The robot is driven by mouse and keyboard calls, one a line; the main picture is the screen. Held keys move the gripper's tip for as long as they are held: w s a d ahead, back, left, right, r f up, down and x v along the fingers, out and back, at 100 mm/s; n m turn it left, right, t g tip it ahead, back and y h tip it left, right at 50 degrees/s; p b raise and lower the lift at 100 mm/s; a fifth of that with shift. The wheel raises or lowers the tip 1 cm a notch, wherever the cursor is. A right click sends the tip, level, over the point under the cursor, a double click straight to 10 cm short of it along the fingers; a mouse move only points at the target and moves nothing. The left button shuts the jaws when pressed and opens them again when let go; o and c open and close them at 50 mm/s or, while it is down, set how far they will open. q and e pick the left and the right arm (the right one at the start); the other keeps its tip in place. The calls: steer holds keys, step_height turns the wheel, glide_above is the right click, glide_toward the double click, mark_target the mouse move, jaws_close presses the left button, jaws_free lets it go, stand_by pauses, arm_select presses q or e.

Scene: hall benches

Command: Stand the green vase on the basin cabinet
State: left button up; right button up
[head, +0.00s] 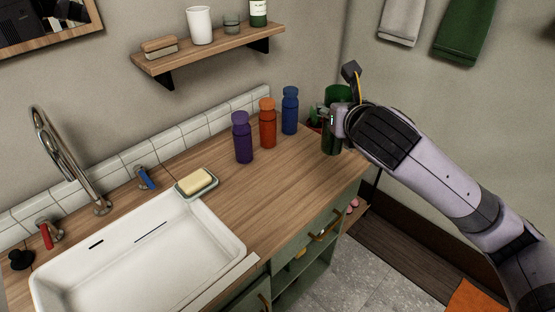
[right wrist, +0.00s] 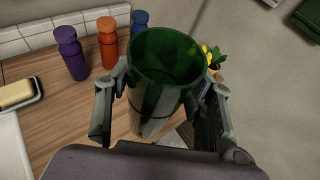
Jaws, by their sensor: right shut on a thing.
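The green vase (head: 331,143) is a tall dark green cylinder, upright, at the far right end of the wooden top of the basin cabinet (head: 215,160). My right gripper (head: 339,120) is shut around its side. In the right wrist view the open mouth of the green vase (right wrist: 167,60) faces the camera, with the fingers of my right gripper (right wrist: 165,100) on both sides of it. I cannot tell whether its base touches the wood or hangs just above or beside the edge. My left gripper is not in view.
Purple (head: 242,138), orange (head: 267,124) and blue (head: 290,111) bottles stand along the back. A soap dish (head: 208,188) sits by the white basin (head: 140,262). The front right top is clear. A potted plant (right wrist: 214,61) is beyond the vase.

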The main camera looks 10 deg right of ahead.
steer(key=w+d+r+p, duration=0.2)
steer(key=w, duration=0.6)
step_height(320, 180, down, 21)
steer(key=w+m, duration=0.1)
steer(key=shift+w+r+h, duration=0.15)
steer(key=shift+h, duration=0.25)
steer(key=o, duration=1.6)
steer(key=shift+f, duration=0.2)
steer(key=shift+o, duration=0.2)
steer(key=v, duration=1.2)
steer(key=shift+r, duration=0.15)
